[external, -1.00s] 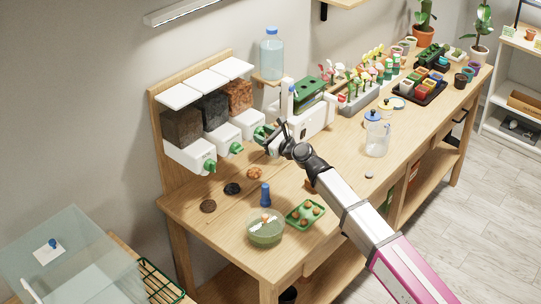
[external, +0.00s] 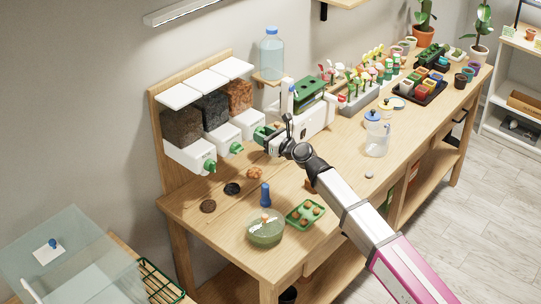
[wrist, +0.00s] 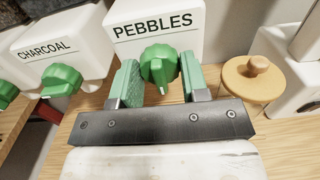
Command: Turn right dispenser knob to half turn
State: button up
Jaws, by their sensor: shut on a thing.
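The right dispenser is the white one marked PEBBLES (wrist: 165,28); in the external view its white front (external: 249,122) is partly behind my gripper. Its green knob (wrist: 159,63) sits on the front, with its narrow pointer end facing down, slightly right, in the wrist view. My gripper (wrist: 157,74) is shut on this knob, one green-padded finger on each side. In the external view my gripper (external: 268,134) is at the right dispenser's front, and covers most of the knob.
The CHARCOAL dispenser (external: 222,137) and its green knob (wrist: 62,79) are just left. A tan disc with a wooden knob (wrist: 253,78) is close on the right. A white machine (external: 312,118) stands right of my gripper. Small piles and a green bowl (external: 266,233) are on the bench.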

jog(key=o, duration=0.9)
jog(key=v, duration=1.1)
